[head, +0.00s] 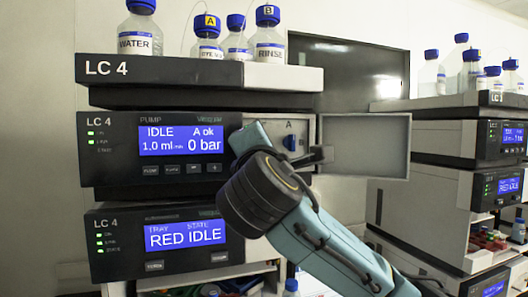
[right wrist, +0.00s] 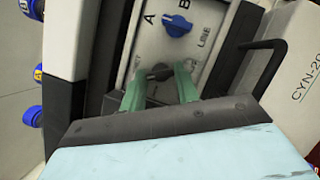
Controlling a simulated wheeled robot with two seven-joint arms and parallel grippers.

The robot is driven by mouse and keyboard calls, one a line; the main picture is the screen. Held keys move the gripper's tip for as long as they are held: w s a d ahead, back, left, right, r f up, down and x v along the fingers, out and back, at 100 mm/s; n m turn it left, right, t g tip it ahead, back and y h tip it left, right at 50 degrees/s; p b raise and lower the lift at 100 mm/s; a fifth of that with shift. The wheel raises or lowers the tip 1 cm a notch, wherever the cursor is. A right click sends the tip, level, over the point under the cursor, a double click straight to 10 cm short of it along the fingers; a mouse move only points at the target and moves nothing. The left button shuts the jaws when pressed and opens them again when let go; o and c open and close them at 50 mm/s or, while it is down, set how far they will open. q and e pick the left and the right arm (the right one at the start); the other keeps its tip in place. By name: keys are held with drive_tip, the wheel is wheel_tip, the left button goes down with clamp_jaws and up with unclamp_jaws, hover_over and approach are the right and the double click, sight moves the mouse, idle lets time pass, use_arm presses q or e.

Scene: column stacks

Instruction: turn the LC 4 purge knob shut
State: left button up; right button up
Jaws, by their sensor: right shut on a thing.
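The LC 4 pump unit (head: 160,148) shows "IDLE" and "0 bar" on its blue screen in the head view. In the right wrist view a small dark knob (right wrist: 159,72) sits on the pale valve panel below a blue knob (right wrist: 177,26) marked A and B. I take the dark one as the purge knob. My right gripper (right wrist: 158,77) has its two green fingers on either side of it and is shut on it. The fingers partly cover the knob's surroundings, so its marks are unclear. In the head view my wrist hides the dark knob. My left gripper is in neither view.
A grey door (head: 367,146) stands open right of the panel, with a dark handle (right wrist: 268,66) near my gripper. Bottles (head: 140,30) stand on the top tray (head: 200,75). Below is the "RED IDLE" unit (head: 160,245). Another stack (head: 430,140) stands to the right.

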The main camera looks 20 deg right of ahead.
drive_tip(key=shift+r+m+g+p, duration=0.15)
drive_tip(key=shift+m+g, duration=0.45)
drive_tip(key=shift+m, duration=0.9)
drive_tip(key=shift+m+g+p, duration=0.15)
drive_tip(key=shift+m+g, duration=0.45)
drive_tip(key=shift+m, duration=0.9)
drive_tip(key=o, duration=0.7)
